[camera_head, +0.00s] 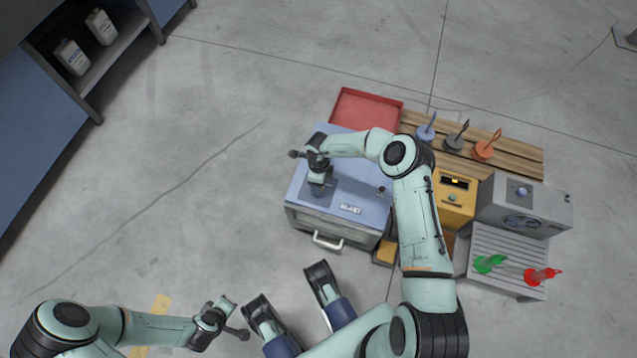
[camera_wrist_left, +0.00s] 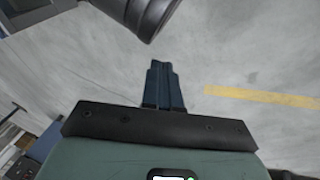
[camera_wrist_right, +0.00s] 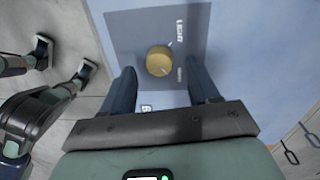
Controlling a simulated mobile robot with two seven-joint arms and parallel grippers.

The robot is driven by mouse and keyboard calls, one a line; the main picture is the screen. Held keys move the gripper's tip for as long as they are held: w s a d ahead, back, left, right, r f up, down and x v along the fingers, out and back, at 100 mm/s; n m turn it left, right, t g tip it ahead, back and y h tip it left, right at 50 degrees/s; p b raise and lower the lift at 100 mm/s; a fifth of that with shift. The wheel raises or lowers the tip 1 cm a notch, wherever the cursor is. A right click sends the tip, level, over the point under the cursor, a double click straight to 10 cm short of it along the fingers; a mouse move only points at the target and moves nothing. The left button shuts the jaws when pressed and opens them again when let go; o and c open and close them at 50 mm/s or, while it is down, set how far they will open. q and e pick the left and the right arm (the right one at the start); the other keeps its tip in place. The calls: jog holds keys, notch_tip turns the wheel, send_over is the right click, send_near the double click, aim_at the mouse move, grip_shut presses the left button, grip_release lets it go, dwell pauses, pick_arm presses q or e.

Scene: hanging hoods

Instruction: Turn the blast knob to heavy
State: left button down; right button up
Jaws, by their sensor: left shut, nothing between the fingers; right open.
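A round brass-coloured knob (camera_wrist_right: 159,61) sits on a grey plate (camera_wrist_right: 130,30) on the blue top of the cabinet (camera_head: 360,185). In the right wrist view, one label by the knob reads LIGHT; the other labels are too small or partly covered to read. A pale tick shows at the knob's upper right; I cannot tell its setting. My right gripper (camera_wrist_right: 160,88) is open, with the knob ahead of and between its fingertips, apparently untouched. In the head view my right gripper (camera_head: 318,188) hides the knob. My left gripper (camera_head: 228,301) is shut and empty, away from the cabinet; its fingers (camera_wrist_left: 163,72) are together.
A red tray (camera_head: 366,108) lies behind the cabinet. A wooden slatted surface with several coloured tools (camera_head: 484,150), a yellow box (camera_head: 453,207) and a grey unit (camera_head: 500,190) stand to the right. A ribbed tray (camera_head: 500,250) holds green and red tools. Open floor lies left.

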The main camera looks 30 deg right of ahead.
pick_arm(q)
jog(key=s+d+r+g+p, duration=0.1)
jog(key=s+d+r+p, duration=0.1)
jog(key=s+r+p, duration=0.1)
jog(key=shift+s+d+r+h, duration=0.25)
jog(key=shift+s+h, duration=0.15)
jog(key=shift+s, duration=0.4)
pick_arm(e)
notch_tip(320, 180, up, 11)
jog(key=shift+w+d+r, duration=0.2)
